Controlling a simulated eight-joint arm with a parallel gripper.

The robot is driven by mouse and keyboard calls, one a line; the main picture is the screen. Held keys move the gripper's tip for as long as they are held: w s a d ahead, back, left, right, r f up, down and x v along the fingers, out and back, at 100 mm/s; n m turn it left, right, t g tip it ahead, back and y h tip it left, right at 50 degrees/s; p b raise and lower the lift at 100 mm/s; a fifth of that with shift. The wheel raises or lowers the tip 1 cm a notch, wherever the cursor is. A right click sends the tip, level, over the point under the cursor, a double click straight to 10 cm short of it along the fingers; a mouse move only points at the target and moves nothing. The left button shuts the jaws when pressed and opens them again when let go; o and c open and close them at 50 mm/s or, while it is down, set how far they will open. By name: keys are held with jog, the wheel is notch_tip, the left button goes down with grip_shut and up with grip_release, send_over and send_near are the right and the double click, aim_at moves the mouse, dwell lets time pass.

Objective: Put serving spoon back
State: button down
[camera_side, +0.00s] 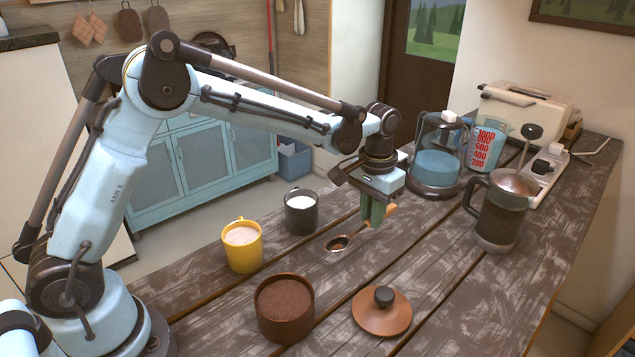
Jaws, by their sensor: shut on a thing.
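The serving spoon (338,243) has a dark bowl that shows just left of my gripper. Its light wooden handle end (391,212) sticks out on the right side of the fingers. My gripper (374,215) has green fingers pointing down, shut on the spoon's handle near the middle of the table. The fingers hide the middle of the handle. I cannot tell whether the spoon touches the table. A brown canister (285,327) full of brown grounds stands open at the front, left of the spoon. Its brown lid (385,318) with a dark knob lies to the canister's right.
A yellow mug (243,256) and a dark mug (300,219) stand left of the spoon. A French press (497,220) stands at the right. A glass-domed container (437,165), a measuring jug (485,147) and a white appliance (515,108) stand at the back. Table (465,290) right of the lid is clear.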

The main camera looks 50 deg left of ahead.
aim_at(368, 246)
jog(key=shift+f, duration=2.7)
jog(key=c, duration=1)
grip_release()
jog(key=shift+r, duration=0.1)
